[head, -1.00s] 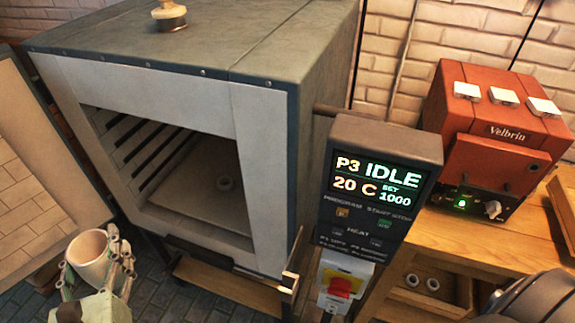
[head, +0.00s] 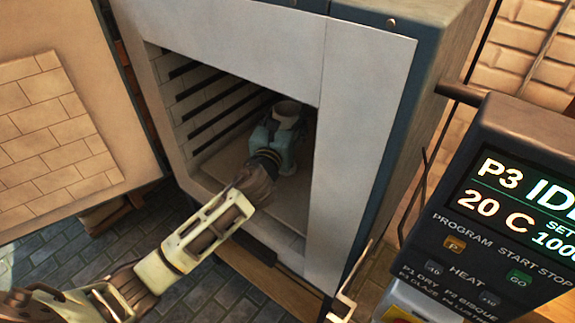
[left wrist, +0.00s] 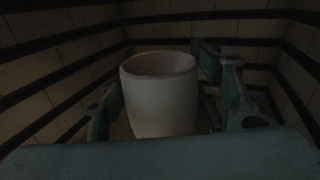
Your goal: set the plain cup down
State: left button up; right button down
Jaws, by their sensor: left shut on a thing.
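The plain cup (left wrist: 160,92) is pale and stands upright between the fingers in the left wrist view. In the head view only its rim (head: 289,107) shows clearly, inside the kiln chamber. My left gripper (head: 284,116) reaches in through the kiln's opening and is shut on the cup; its fingers also show on both sides of the cup in the left wrist view (left wrist: 165,95). The kiln floor (head: 238,163) lies below the gripper. The cup's base is hidden, so I cannot tell whether it touches the floor.
The kiln's pale front frame (head: 357,130) borders the opening closely around my left arm. Its brick-lined door (head: 50,140) stands open at the left. Dark grooves line the chamber walls (left wrist: 60,47). The control box (head: 510,210) is at the right.

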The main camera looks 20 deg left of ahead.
pick_arm(q)
notch_tip(320, 180, down, 5)
jog(key=shift+b, duration=0.6)
jog(key=shift+f+b, duration=0.8)
jog(key=shift+f, duration=1.3)
jog(key=shift+f, duration=0.15)
jog(key=o, duration=1.4)
jog(key=s, duration=1.2)
jog(key=shift+d, duration=0.2)
